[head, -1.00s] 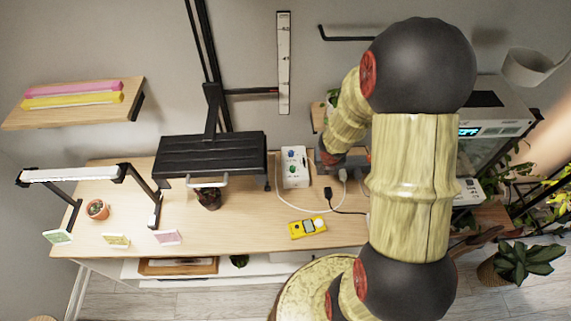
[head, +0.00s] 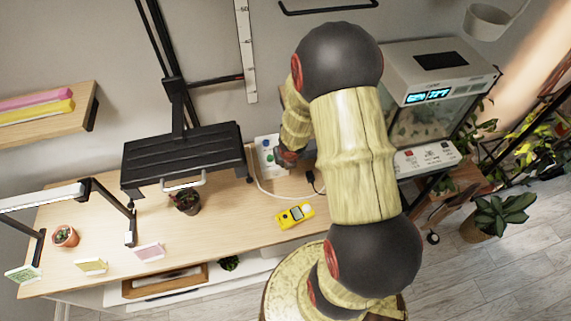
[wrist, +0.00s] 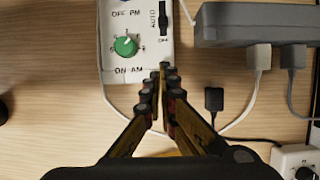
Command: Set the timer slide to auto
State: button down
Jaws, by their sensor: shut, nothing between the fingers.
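The timer is a white box (wrist: 112,55) with a green knob (wrist: 126,46), lettering and a blue part at the top edge of the wrist view. Its black slide (wrist: 163,22) is at the box's right side, with AUTO printed beside it and OFF below it. The wider black part looks near the OFF end. The slide's top is cut off by the frame. My gripper (wrist: 160,68) is shut and empty, its tips over the box's lower right corner, below the slide. I cannot tell whether they touch. In the head view the timer (head: 265,143) is partly hidden by my arm.
A grey power strip (wrist: 255,25) with plugs lies right of the timer, its cables crossing the desk. A yellow meter (head: 295,216) lies nearer the desk's front. A black lamp shelf (head: 185,160) stands left, and a terrarium (head: 430,110) stands right. Another dial box (wrist: 298,160) is at lower right.

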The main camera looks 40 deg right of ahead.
jog(key=shift+w+d+r+p, duration=0.15)
jog(key=shift+w+d+p, duration=0.1)
jog(key=shift+w, duration=0.2)
jog(key=shift+w+d+r+p, duration=0.1)
jog(key=shift+w+d+p, duration=0.15)
jog(key=shift+w, duration=0.2)
jog(key=shift+w+d, duration=0.4)
jog(key=shift+w, duration=0.45)
jog(key=shift+p, duration=0.3)
jog(key=shift+w+d+p, duration=0.35)
jog(key=shift+w+p, duration=0.15)
jog(key=shift+w, duration=0.3)
jog(key=shift+a+f, duration=0.1)
